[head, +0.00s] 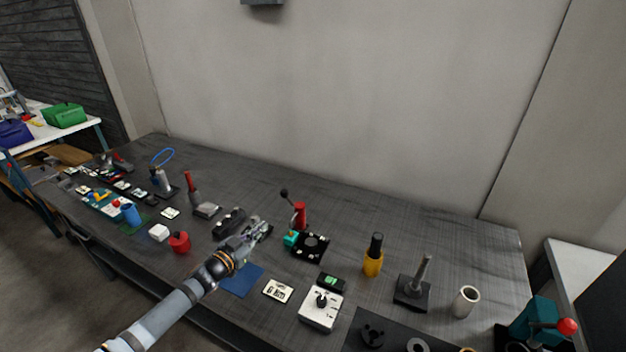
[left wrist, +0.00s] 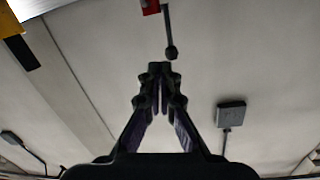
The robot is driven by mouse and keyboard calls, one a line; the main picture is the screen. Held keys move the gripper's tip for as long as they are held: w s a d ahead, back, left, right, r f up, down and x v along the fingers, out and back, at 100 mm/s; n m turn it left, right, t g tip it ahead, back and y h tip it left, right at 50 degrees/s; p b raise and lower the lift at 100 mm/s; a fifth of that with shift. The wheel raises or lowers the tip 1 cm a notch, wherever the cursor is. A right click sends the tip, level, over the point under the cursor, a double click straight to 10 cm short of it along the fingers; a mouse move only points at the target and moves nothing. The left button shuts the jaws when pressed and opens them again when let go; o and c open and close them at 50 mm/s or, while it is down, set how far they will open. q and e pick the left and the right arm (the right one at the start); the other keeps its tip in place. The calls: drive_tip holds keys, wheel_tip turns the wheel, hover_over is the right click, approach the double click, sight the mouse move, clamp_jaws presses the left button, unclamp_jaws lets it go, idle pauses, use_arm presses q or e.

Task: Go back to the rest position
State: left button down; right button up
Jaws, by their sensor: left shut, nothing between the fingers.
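My left arm comes in from the bottom left of the head view and reaches over the dark grey table (head: 455,226). My left gripper (head: 262,229) is over the middle of the table, among the objects there. In the left wrist view its two fingers (left wrist: 160,72) meet at the tips, with nothing between them. Whether it touches anything below cannot be told. My right gripper is in neither view.
Near my left gripper are a blue mat (head: 241,281), a red lever (head: 299,215) and a black plate (head: 310,247). A red pot (head: 179,243) stands to the left. A yellow bottle (head: 373,263), a post on a base (head: 412,291) and a white cylinder (head: 465,301) stand to the right.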

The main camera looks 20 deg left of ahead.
use_arm(q)
drive_tip(key=s+d+f+n+g+y, duration=0.1)
drive_tip(key=s+d+f+g, duration=0.1)
drive_tip(key=s, duration=0.1)
drive_tip(key=s+d+f+n+g+y, duration=0.1)
drive_tip(key=s+d+f+g, duration=0.1)
drive_tip(key=s+d+f, duration=0.1)
drive_tip(key=s+d+f+g+y, duration=0.1)
drive_tip(key=s+d+f+g, duration=0.1)
drive_tip(key=s+d, duration=0.1)
drive_tip(key=shift+s+d+f+n+g+y, duration=0.1)
drive_tip(key=shift+s+f+n+g+y, duration=0.1)
drive_tip(key=shift+s, duration=0.15)
drive_tip(key=shift+s+d+f+n+g+y, duration=0.1)
drive_tip(key=shift+s+n+g+y, duration=0.1)
drive_tip(key=shift+s, duration=0.1)
drive_tip(key=s+d+g, duration=0.3)
drive_tip(key=s, duration=0.5)
drive_tip(key=s+d+g, duration=0.3)
drive_tip(key=s+g, duration=0.1)
drive_tip(key=s, duration=0.4)
wheel_tip(320, 180, down, 27)
drive_tip(key=s+a+g, duration=0.1)
drive_tip(key=s+a, duration=0.2)
drive_tip(key=s+a+f+g, duration=0.1)
drive_tip(key=s+f, duration=1.4)
drive_tip(key=s, duration=0.2)
drive_tip(key=shift+s+h, duration=0.3)
drive_tip(key=shift+s, duration=0.05)
